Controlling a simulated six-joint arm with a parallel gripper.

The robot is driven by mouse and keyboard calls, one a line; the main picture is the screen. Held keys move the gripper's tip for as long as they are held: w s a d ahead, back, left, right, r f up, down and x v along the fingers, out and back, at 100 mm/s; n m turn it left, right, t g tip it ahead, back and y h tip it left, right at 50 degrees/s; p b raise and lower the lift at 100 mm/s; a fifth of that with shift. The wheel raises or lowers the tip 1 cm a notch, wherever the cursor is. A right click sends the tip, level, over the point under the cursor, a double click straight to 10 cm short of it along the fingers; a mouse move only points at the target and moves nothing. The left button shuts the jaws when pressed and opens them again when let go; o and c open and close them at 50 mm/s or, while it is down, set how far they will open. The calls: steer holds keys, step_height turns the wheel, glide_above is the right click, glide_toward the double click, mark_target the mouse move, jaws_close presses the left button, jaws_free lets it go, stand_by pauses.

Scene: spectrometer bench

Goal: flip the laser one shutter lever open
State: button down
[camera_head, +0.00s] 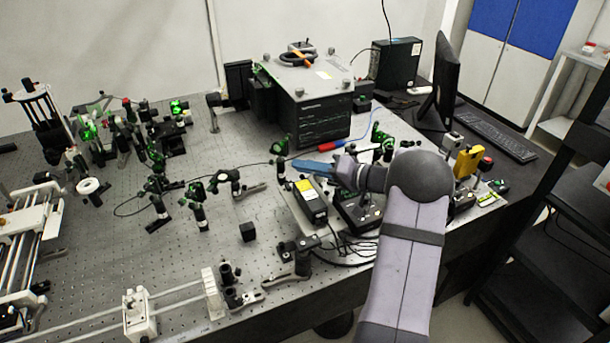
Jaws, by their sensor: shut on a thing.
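My gripper (345,172) reaches in from the right over the bench, above the laser box. A flat blue piece (313,167) sticks out to the left from between its jaws, and the gripper is shut on it. The laser box (310,200), grey and black with a yellow label, sits on the bench just below the blue piece. No shutter lever can be made out at this size. My gripper and wrist cover part of the area behind the laser box, including any small parts there.
A large black instrument (322,117) with a light top stands behind my gripper. Black mounts (300,252) and cables lie in front. A monitor (446,78) stands right.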

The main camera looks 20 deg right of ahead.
steer(key=shift+d+f+y+b, duration=0.1)
steer(key=shift+f+y+b, duration=0.2)
steer(key=shift+b, duration=0.55)
steer(key=shift+r+m, duration=0.2)
steer(key=shift+m, duration=0.2)
steer(key=c, duration=2.1)
jaws_free()
steer(key=b+v, duration=0.3)
steer(key=v, duration=0.4)
steer(key=shift+s+d, duration=0.1)
steer(key=shift+s, duration=0.1)
